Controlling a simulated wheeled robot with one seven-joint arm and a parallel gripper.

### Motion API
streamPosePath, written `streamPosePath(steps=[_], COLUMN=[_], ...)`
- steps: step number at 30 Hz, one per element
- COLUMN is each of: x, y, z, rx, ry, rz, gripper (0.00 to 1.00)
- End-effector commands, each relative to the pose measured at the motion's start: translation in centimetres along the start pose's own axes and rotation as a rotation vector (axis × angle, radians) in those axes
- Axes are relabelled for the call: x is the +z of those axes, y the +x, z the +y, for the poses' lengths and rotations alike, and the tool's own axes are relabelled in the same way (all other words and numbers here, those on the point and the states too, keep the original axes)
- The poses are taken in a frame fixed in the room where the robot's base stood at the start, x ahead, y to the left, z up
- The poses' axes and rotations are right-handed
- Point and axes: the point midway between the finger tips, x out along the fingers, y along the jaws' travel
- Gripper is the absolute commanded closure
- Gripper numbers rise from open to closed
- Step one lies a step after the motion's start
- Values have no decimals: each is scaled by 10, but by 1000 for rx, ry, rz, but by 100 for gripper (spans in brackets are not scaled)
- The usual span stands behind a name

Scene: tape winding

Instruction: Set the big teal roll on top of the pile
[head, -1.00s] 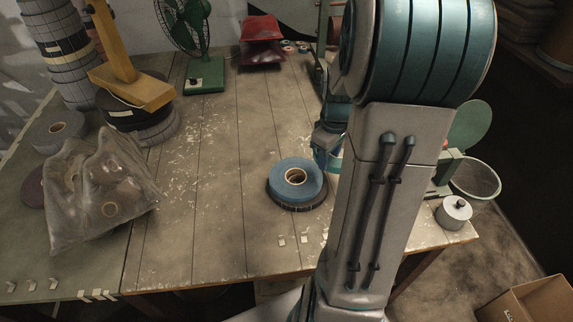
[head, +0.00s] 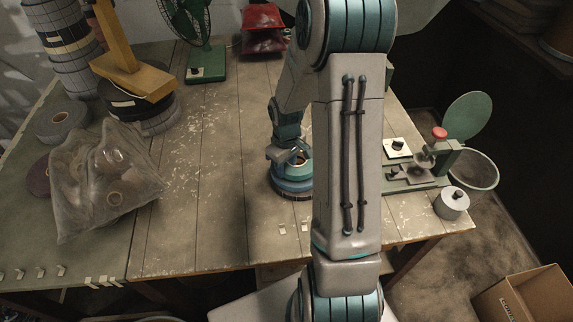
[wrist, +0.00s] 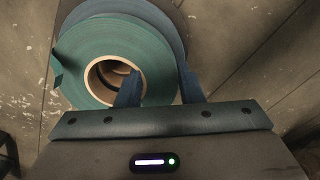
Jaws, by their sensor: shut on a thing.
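The teal roll (wrist: 85,55) with its tan cardboard core fills the upper left of the wrist view, with a loose tape end at its left edge. My gripper (wrist: 158,85) is shut on its wall, one finger inside the core and the other outside the rim. The blue roll (wrist: 178,38) of the pile lies beneath, showing past the teal roll's top and right edges, so the two are slightly off-centre. In the head view my gripper (head: 284,155) is over the pile (head: 291,193), partly hiding the rolls. I cannot tell whether teal and blue touch.
A clear bag (head: 105,190) and a grey roll (head: 62,122) lie on the left of the wooden table (head: 190,235). A yellow stand (head: 130,75) and green fan (head: 205,65) are behind. A green device (head: 415,170) and a metal pot (head: 452,203) are at the right edge.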

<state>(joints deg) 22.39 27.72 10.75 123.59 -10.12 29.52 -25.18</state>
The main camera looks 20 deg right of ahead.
Motion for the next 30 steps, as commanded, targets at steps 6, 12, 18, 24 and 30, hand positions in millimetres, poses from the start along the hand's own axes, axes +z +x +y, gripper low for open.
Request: streamPosePath(steps=[6, 12, 18, 24, 30], x=[0, 0, 0, 0, 0], y=[5, 8, 14, 14, 14], z=[0, 0, 1, 0, 0], rx=[2, 1, 1, 1, 1], ry=[0, 0, 0, 0, 0], rz=[2, 1, 1, 1, 1], gripper=[95, 95, 95, 44, 44])
